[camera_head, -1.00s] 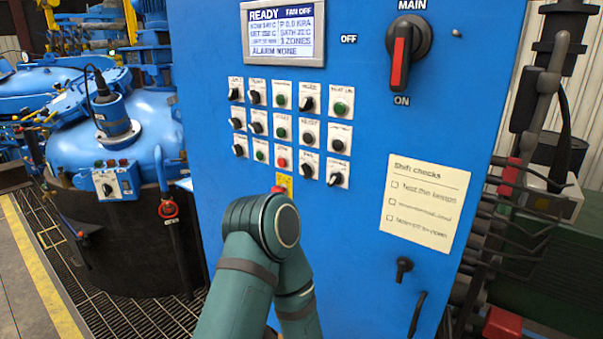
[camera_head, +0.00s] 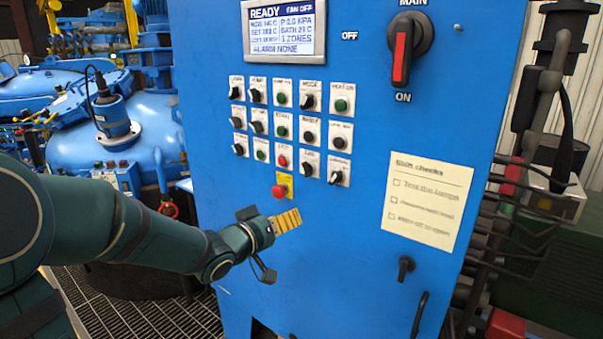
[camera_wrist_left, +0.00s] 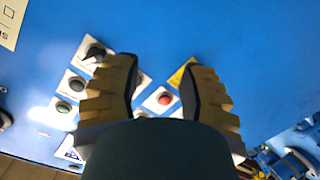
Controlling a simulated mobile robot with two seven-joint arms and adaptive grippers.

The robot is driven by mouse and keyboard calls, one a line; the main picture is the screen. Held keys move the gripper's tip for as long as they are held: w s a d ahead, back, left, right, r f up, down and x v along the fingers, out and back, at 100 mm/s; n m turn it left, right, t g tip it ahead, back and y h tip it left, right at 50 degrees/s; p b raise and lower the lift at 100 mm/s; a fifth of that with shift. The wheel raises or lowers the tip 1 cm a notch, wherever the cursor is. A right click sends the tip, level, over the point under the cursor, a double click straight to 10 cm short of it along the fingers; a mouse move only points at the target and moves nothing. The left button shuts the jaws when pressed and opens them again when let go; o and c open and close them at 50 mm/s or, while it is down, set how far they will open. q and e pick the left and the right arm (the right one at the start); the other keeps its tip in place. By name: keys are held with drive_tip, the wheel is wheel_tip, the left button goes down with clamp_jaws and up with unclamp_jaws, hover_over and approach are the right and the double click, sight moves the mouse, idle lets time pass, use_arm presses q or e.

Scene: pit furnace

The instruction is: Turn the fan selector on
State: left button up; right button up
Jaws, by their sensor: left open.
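The blue control panel (camera_head: 350,230) carries rows of small knobs and buttons on white plates. The fan selector is one of the dark knobs among them, but the small labels are too blurred to tell which. The display (camera_head: 284,30) reads READY and FAN OFF. My left gripper (camera_head: 286,221) is in front of the panel, below the rows and just under the red mushroom button (camera_head: 279,191). In the left wrist view, its yellow ridged fingers (camera_wrist_left: 160,85) are apart and empty. A red button (camera_wrist_left: 164,99) shows between them, with a dark selector (camera_wrist_left: 95,51) beyond the left finger.
The main switch (camera_head: 403,53) is at the upper right of the panel, above a paper note (camera_head: 428,202). A small dark handle (camera_head: 405,268) sits below the note. Blue furnace equipment (camera_head: 120,130) stands at the left; pipes and cables are at the right.

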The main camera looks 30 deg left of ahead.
use_arm(q)
drive_tip(key=t, duration=0.2)
approach(303, 170)
drive_tip(key=shift+m, duration=0.3)
drive_tip(key=w, duration=0.3)
drive_tip(key=w+b, duration=0.1)
drive_tip(key=w, duration=0.5)
drive_tip(key=shift+w+d+r+b, duration=0.25)
drive_tip(key=shift+w+d+b, duration=0.1)
clamp_jaws()
